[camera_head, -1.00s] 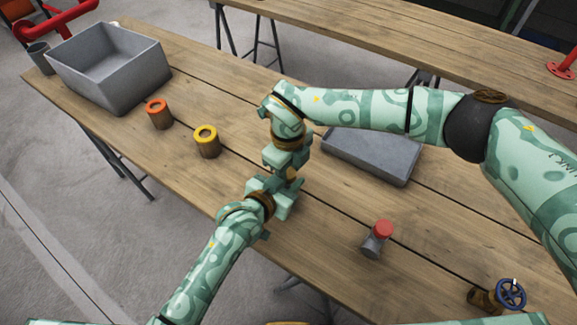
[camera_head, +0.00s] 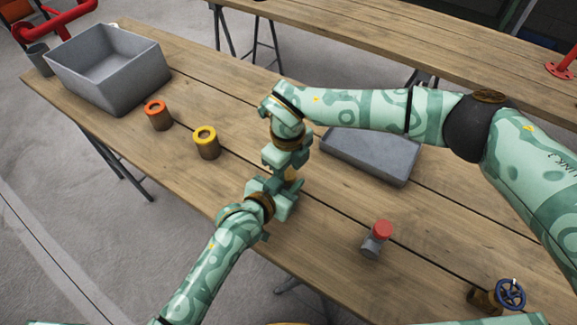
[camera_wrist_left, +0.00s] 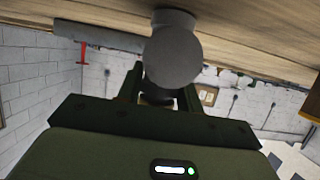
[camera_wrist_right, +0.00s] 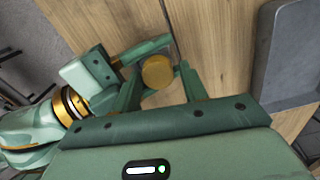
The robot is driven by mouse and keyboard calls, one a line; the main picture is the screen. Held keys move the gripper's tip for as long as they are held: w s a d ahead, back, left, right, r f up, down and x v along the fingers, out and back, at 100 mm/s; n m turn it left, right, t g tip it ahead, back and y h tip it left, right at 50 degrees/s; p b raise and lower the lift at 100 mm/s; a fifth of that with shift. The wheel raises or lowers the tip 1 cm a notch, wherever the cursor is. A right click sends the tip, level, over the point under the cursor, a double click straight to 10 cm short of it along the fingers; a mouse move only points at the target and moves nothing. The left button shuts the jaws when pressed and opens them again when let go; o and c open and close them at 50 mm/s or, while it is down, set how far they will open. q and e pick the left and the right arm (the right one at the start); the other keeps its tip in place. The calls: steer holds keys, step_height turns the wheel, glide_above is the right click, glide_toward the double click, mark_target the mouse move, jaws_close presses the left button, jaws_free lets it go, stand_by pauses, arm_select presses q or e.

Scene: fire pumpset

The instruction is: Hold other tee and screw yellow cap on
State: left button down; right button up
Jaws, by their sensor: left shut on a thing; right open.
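The grey tee (camera_wrist_left: 173,55) shows in the left wrist view, held by my left gripper (camera_wrist_left: 160,85), which is shut on it. In the head view my left gripper (camera_head: 283,190) is low over the table and the tee is mostly hidden by the hands. The yellow cap (camera_wrist_right: 158,70) shows as a round disc between the fingers of my right gripper (camera_wrist_right: 158,88), which is open around it. It is a small yellow patch (camera_head: 292,174) in the head view, just below my right gripper (camera_head: 287,160). How the cap sits on the tee is hidden.
A grey tee with a red cap (camera_head: 382,230) stands to the right. Brown cylinders with orange (camera_head: 157,107) and yellow (camera_head: 206,133) tops stand at left. A grey bin (camera_head: 120,85), a grey tray (camera_head: 372,165) and a blue-wheeled valve (camera_head: 511,294) are also on the table.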

steer(key=shift+s+a+r, duration=0.15)
steer(key=shift+r, duration=1.05)
steer(key=shift+s+a+r, duration=0.1)
steer(key=shift+s+r, duration=0.05)
steer(key=shift+r, duration=1)
steer(key=o, duration=0.6)
steer(key=shift+w+d, duration=0.1)
steer(key=shift+c, duration=0.2)
arm_select(q)
steer(key=shift+r, duration=0.1)
arm_select(e)
steer(key=shift+f, duration=0.1)
arm_select(q)
steer(key=shift+w, duration=0.1)
arm_select(e)
steer(key=shift+r, duration=0.4)
step_height(320, 180, up, 11)
steer(key=shift+w+r, duration=0.15)
